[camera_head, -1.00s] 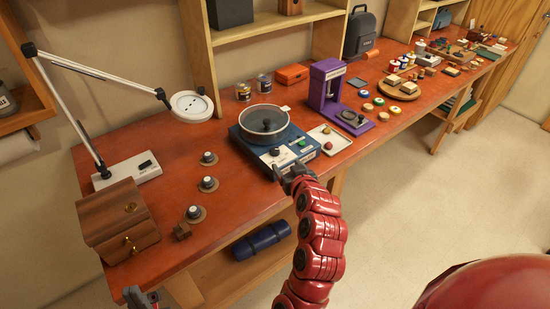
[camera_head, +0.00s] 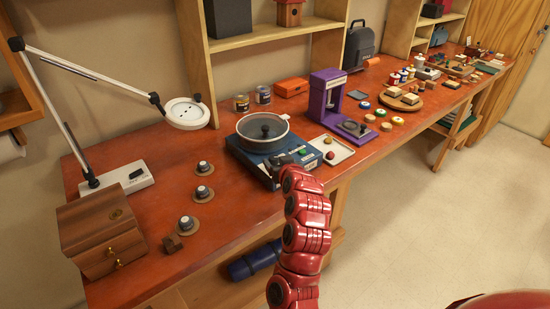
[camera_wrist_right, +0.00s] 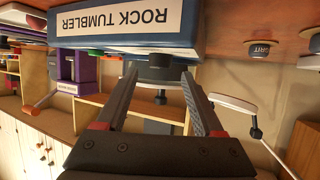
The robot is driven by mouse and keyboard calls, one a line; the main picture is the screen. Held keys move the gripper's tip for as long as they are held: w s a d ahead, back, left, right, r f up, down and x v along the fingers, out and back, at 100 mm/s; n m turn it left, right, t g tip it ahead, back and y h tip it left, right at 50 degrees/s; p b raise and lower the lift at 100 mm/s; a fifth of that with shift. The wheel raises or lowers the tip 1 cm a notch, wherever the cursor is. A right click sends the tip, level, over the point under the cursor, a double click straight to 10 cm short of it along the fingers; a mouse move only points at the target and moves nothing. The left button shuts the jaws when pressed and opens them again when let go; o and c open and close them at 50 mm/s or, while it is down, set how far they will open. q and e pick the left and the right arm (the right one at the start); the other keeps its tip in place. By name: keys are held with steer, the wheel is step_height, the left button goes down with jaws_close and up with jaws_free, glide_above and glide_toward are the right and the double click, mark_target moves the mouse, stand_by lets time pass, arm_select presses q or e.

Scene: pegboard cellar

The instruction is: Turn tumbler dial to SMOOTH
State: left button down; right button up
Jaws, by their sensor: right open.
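The rock tumbler (camera_head: 262,150) is a blue box with a grey drum on top, on the orange-red bench. In the right wrist view its front, lettered ROCK TUMBLER (camera_wrist_right: 128,22), appears upside down. A dark round dial (camera_wrist_right: 160,62) shows there, between and just beyond the fingertips of my right gripper (camera_wrist_right: 158,76). The fingers are apart; I cannot tell whether they touch the dial. In the head view my right gripper (camera_head: 273,178) is at the tumbler's front and hides the dial. The dial's setting is not readable. My left gripper is out of view.
A white tray (camera_head: 345,155) with small stones sits right of the tumbler, near a purple press (camera_head: 318,98).

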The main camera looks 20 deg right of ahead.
mark_target(274, 158)
steer(key=shift+x, duration=1.75)
jaws_close()
